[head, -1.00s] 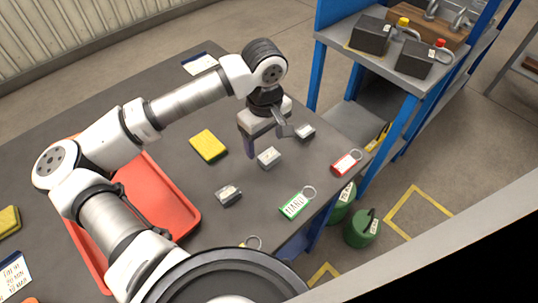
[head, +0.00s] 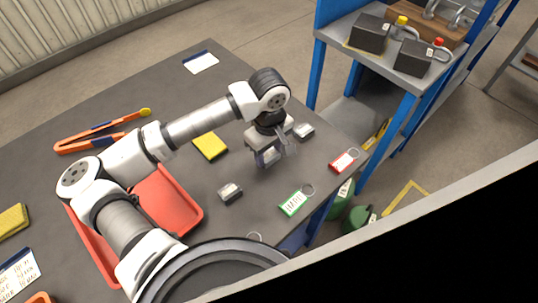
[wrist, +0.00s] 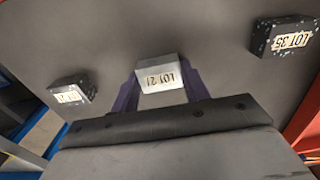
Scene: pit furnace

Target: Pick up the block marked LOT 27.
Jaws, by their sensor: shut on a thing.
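My gripper (head: 268,160) is down at the table, shut on the middle small grey block (head: 271,155). In the wrist view this pale-topped block (wrist: 160,73) sits between the two purple fingers. Its label is upside down and reads LOT 2 with a last digit I cannot tell for sure, 1 or 7. A second block (head: 303,131) stands beyond the gripper to the right; in the wrist view it is at the left (wrist: 72,90), its label too small to read surely. A third block (head: 230,194), marked LOT 35 in the wrist view (wrist: 285,38), lies nearer my base.
A yellow sponge (head: 210,146) lies left of the gripper. A green tag (head: 294,202) and a red tag (head: 344,160) lie near the table's right edge. A red tray (head: 170,205) is under my arm. A blue-framed shelf (head: 372,60) stands beyond the right edge.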

